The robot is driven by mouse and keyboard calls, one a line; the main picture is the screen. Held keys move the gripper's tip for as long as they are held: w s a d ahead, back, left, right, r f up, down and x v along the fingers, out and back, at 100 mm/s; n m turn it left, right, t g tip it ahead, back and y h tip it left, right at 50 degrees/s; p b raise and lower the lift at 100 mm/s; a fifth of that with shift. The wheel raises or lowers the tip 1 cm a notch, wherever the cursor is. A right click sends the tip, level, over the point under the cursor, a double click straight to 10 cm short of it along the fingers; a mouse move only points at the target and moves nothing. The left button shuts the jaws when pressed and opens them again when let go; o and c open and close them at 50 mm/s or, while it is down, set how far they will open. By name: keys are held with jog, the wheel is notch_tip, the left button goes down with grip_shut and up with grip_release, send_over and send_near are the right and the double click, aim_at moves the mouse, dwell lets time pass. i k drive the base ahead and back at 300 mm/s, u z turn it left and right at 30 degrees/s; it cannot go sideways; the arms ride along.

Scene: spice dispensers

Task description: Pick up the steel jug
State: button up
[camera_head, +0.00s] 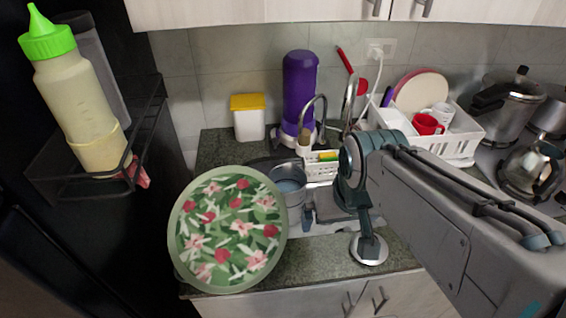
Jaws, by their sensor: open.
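A round, shiny steel vessel (356,254) stands on the front strip of the counter and looks like the steel jug; most of its inside is covered by my gripper (371,246). My gripper points down right over it, and I cannot tell whether the fingers touch its rim. The jaws are open, though the gap between the fingers is hard to see. Another steel container (290,186), open at the top, is at the sink to the left.
A green flowered round tray (229,230) stands at front left. The sink has a tap (318,108) and a small caddy (317,163). Behind are a purple bottle (299,85) and a white dish rack (452,144). A pressure cooker (505,108) and kettle (531,168) stand right.

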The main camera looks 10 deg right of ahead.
aim_at(290, 179)
jog(key=u, duration=0.05)
jog(key=k, duration=1.05)
jog(key=z, duration=0.9)
jog(key=i, duration=0.75)
jog(key=u, duration=1.3)
